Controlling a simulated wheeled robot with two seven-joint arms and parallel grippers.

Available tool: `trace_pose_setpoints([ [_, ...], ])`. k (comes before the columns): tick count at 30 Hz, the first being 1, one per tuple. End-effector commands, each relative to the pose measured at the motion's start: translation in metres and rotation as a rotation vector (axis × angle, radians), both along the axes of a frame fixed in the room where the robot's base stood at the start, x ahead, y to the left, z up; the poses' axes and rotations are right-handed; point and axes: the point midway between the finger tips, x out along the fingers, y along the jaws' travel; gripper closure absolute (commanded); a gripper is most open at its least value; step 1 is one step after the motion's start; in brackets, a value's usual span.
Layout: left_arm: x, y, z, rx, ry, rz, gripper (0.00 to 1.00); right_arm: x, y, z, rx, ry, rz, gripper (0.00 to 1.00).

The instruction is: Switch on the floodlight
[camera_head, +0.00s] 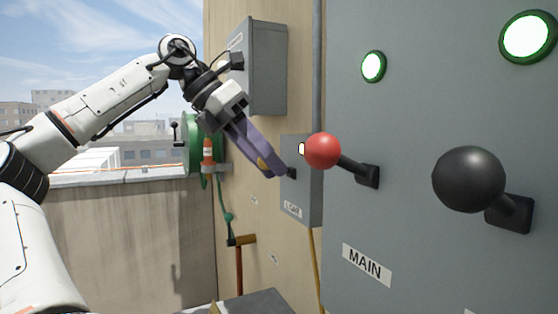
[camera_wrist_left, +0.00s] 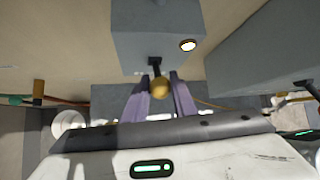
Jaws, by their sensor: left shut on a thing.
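A small grey switch box (camera_head: 301,205) hangs on the tan wall, with a hard-to-read label and a pale lit lamp (camera_head: 301,149). Its short dark lever ends in a yellow ball knob (camera_head: 263,164). My left gripper (camera_head: 265,164) has purple fingers and is shut on this knob. In the left wrist view the knob (camera_wrist_left: 159,88) sits between the fingertips, with the switch box (camera_wrist_left: 157,30) and its lamp (camera_wrist_left: 188,45) beyond. I cannot pick out a floodlight. My right gripper is not in view.
A large grey panel (camera_head: 420,120) stands close at right, with a red-knob lever (camera_head: 322,152), a black-knob lever (camera_head: 468,180), green-rimmed lamps (camera_head: 373,66) and a MAIN label (camera_head: 366,264). A grey box (camera_head: 262,65) hangs above. A green hose reel (camera_head: 192,145) is behind my arm.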

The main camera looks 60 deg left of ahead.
Motion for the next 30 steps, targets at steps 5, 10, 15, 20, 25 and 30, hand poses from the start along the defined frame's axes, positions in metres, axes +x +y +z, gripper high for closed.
trace_pose_setpoints([
  [5, 0.000, 0.001, 0.001, 0.001, -0.001, 0.002, 1.00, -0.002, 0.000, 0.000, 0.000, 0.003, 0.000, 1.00],
  [10, 0.000, 0.001, 0.002, 0.001, -0.002, 0.003, 1.00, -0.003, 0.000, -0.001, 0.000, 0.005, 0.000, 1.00],
  [15, 0.000, 0.001, 0.001, 0.002, -0.002, 0.002, 0.57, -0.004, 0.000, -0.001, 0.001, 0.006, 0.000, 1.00],
  [20, 0.000, 0.000, 0.001, 0.002, -0.002, 0.002, 0.57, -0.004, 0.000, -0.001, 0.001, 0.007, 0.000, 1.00],
  [25, -0.004, 0.002, 0.007, 0.002, -0.003, 0.004, 0.57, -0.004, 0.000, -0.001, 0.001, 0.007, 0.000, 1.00],
  [30, -0.022, 0.008, 0.030, 0.002, -0.004, 0.005, 0.57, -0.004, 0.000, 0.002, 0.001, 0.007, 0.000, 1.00],
])
